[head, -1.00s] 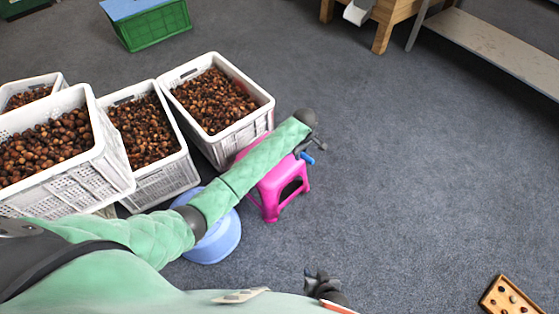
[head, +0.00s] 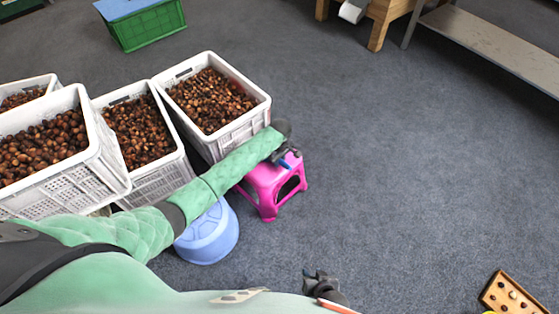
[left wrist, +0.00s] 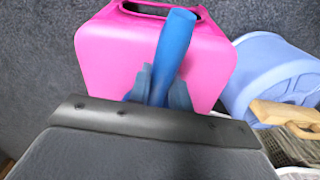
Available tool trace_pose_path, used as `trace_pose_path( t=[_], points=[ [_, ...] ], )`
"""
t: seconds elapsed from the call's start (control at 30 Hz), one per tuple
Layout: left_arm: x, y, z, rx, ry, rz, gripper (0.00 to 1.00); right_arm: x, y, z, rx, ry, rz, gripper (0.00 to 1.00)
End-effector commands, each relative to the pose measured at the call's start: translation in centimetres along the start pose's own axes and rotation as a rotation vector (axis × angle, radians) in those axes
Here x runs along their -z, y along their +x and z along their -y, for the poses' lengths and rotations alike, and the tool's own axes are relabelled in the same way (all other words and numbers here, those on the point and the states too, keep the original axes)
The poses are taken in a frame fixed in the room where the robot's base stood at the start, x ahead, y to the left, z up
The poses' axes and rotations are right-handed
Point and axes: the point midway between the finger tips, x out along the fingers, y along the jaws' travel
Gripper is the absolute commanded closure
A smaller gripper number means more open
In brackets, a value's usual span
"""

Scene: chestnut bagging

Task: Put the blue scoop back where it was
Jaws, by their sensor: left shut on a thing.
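My left gripper (head: 291,157) is shut on the blue scoop (left wrist: 175,45). In the left wrist view the blue handle stands up between the fingers (left wrist: 155,88), in front of the pink stool (left wrist: 110,50). In the head view a small bit of blue scoop (head: 284,162) shows at the gripper, over the top of the pink stool (head: 266,196). I cannot tell whether the scoop touches the stool, and its far end is hidden. My right gripper (head: 318,283) is low in the head view, away from the scoop; its jaws are too small to read.
White crates of chestnuts, one near the stool (head: 243,128), stand left. A light-blue round stool or tub (head: 208,240) sits beside the pink stool. A green crate (head: 150,30) is at the back. A wooden tray (head: 490,299) lies lower right. The middle floor is clear.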

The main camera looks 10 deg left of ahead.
Motion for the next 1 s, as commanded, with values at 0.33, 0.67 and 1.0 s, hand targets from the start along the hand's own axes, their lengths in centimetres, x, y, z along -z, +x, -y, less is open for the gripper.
trace_pose_path(
  t=[0.33,0.67,1.0],
  points=[
    [0.0,0.1,0.0,-0.001,-0.001,0.000,0.74,0.1,-0.1,-0.1,-0.001,0.000,0.000,0.64],
    [0.0,0.1,0.0,-0.001,0.000,0.000,0.58,0.1,-0.1,-0.1,-0.001,-0.001,-0.001,0.64],
    [0.0,-3.4,-0.1,-0.003,0.001,0.000,0.58,0.6,-0.4,-0.1,-0.001,-0.002,-0.002,0.64]
  ],
)
